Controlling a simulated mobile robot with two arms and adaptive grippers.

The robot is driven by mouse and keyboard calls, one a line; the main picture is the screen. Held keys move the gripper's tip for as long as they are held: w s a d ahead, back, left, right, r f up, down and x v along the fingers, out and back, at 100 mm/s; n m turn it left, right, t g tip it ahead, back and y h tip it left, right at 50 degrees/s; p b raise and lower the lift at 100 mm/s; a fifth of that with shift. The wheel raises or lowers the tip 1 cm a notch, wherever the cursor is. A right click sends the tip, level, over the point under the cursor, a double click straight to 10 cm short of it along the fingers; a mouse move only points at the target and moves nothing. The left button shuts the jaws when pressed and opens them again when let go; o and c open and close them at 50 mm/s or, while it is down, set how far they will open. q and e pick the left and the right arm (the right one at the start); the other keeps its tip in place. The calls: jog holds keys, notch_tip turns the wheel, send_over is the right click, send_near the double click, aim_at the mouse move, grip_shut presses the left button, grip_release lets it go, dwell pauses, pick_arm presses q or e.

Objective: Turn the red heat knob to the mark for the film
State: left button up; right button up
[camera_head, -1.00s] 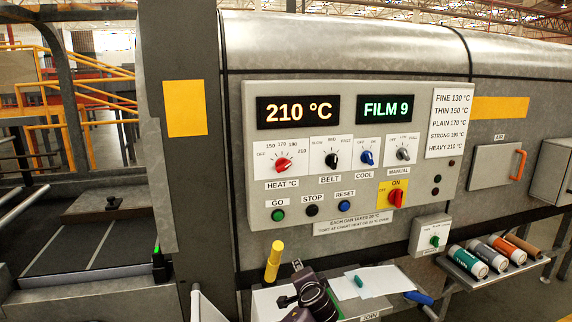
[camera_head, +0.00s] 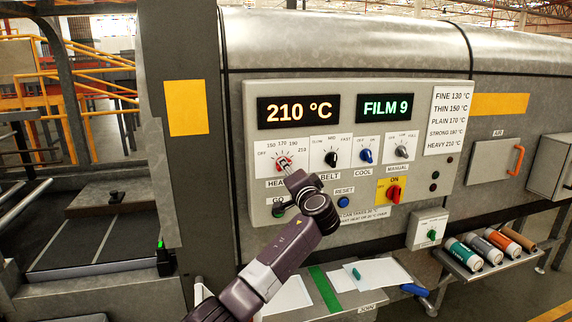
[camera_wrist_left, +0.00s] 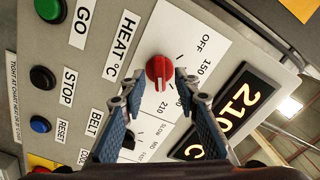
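The red heat knob (camera_head: 284,163) is on the grey control panel (camera_head: 255,215), under a display reading 210 °C (camera_head: 298,111). Its dial runs from OFF through 150, 170 and 190 to 210. My left gripper (camera_head: 290,172) is at the dial and partly covers the knob in the head view. In the left wrist view the knob (camera_wrist_left: 159,72) shows just beyond the two parted fingertips (camera_wrist_left: 160,99), which appear not to touch it. Its pale pointer seems to face the 210 side. A second display reads FILM 9 (camera_head: 385,108). My right gripper is not in view.
A chart (camera_head: 448,122) lists FINE 130 to HEAVY 210 °C. The belt knob (camera_head: 331,159), blue cool knob (camera_head: 366,156) and manual knob (camera_head: 402,152) sit close to the right. Several rolls (camera_head: 463,254) lie on a shelf.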

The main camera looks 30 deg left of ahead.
pick_arm(q)
jog(key=shift+x, duration=0.9)
grip_shut()
